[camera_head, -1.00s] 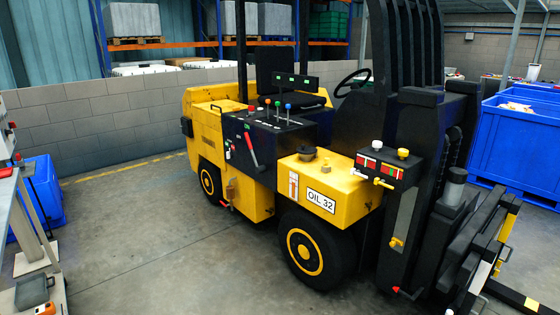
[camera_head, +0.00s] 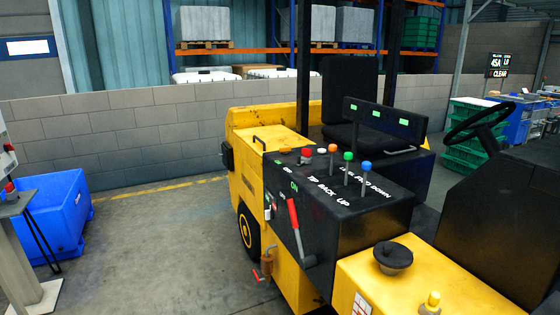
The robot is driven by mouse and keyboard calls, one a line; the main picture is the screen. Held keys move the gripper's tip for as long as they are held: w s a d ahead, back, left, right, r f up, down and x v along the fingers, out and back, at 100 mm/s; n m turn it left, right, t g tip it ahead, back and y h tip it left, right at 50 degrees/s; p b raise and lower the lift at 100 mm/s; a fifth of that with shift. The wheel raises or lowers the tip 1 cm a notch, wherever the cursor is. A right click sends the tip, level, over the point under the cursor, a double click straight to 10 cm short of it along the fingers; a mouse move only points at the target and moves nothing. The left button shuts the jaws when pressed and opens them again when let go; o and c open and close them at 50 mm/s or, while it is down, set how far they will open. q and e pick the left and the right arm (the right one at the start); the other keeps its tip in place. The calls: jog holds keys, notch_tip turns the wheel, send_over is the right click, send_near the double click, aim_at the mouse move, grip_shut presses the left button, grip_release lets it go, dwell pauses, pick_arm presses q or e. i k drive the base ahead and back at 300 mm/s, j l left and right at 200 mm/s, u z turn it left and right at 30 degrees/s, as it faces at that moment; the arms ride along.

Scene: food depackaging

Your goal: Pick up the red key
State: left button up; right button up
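I cannot clearly make out a red key. Several red parts show on the yellow and black forklift (camera_head: 330,225). A red knob (camera_head: 307,153) stands on its black control panel (camera_head: 318,195), near orange, green and blue lever knobs. A long red lever handle (camera_head: 293,214) is on the panel's near side, by an "ON" label. A small red handle (camera_head: 258,275) sticks out low on the yellow body beside a brownish fitting. Small red and white details lie left of the long lever, too small to identify. Neither of my grippers is in view.
A blue bin (camera_head: 62,222) stands at the left beside a grey post and stand. Open concrete floor (camera_head: 150,260) lies between it and the forklift. A grey block wall (camera_head: 130,135) runs behind. Green crates (camera_head: 470,135) are at the right, past the steering wheel (camera_head: 480,120).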

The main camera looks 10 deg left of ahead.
aim_at(306, 153)
jog(key=i, duration=0.15)
jog(key=i+j+u, duration=0.1)
jog(key=i+j, duration=0.5)
jog(key=i, duration=0.25)
jog(key=i+j+u, duration=0.15)
jog(key=i+j, duration=0.2)
jog(key=i+l, duration=0.05)
jog(key=i, duration=0.05)
